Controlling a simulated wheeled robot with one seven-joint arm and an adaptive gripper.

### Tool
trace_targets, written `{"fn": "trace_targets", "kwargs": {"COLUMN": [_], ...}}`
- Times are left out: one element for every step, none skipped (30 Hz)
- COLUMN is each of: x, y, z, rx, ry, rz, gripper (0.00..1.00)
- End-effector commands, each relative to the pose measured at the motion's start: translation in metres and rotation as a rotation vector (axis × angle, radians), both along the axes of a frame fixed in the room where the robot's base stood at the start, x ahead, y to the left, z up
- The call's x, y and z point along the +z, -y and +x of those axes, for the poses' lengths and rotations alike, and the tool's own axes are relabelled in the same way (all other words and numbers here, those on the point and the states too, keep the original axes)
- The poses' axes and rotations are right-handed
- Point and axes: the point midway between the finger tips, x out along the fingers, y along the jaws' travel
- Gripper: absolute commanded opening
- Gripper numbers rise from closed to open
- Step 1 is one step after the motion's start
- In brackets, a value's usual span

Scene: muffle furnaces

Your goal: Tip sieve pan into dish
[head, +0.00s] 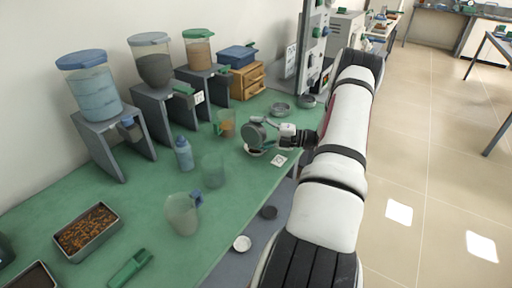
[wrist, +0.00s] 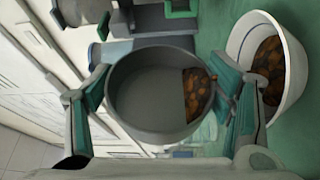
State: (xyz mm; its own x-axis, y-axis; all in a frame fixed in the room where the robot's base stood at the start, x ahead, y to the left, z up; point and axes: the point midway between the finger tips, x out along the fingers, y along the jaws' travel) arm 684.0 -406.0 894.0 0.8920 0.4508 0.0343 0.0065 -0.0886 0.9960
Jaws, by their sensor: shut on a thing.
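The grey round sieve pan (head: 254,132) is held up on edge, steeply tilted, just above the white dish (head: 253,153). In the wrist view the pan (wrist: 140,95) shows its inside, with brown pieces (wrist: 197,93) gathered at the right side, towards the dish. The white dish (wrist: 240,48) is at the right of the wrist view and also holds brown pieces (wrist: 268,65). My gripper (head: 277,137) is shut on the pan; in the wrist view its teal-padded fingers (wrist: 158,103) lie on opposite sides of it.
A clear beaker (head: 213,170), a brown-filled jar (head: 227,124), a blue bottle (head: 184,153) and a jug (head: 182,214) stand to the left.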

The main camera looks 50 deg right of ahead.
Motion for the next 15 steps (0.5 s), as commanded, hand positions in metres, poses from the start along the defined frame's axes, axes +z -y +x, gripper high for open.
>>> {"fn": "trace_targets", "kwargs": {"x": [0.0003,0.0,-0.0006,-0.0009,-0.0009,-0.0008,-0.0006,-0.0006,-0.0003,-0.0001,0.0001,0.0003,0.0004,0.0004,0.0004], "y": [0.0001,0.0004,0.0013,0.0022,0.0031,0.0042,0.0048,0.0052,0.0056,0.0056,0.0057,0.0055,0.0056,0.0056,0.0056], "z": [0.0001,0.0002,0.0004,0.0006,0.0007,0.001,0.0012,0.0013,0.0014,0.0013,0.0013,0.0012,0.0011,0.0011,0.0011], "rx": [0.0,0.0,-0.001,-0.001,-0.001,0.0,-0.001,0.0,0.0,0.0,0.0,0.0,0.0,0.0,0.0], "ry": [0.0,0.0,-0.002,-0.003,-0.004,-0.005,-0.007,-0.008,-0.009,-0.01,-0.009,-0.01,-0.01,-0.01,-0.01], "rz": [0.001,0.008,0.027,0.047,0.069,0.095,0.111,0.124,0.135,0.139,0.14,0.139,0.139,0.139,0.139], "gripper": [0.21,0.21,0.21,0.21,0.21,0.21,0.21,0.21,0.21,0.21,0.21,0.21,0.21,0.21,0.21]}}
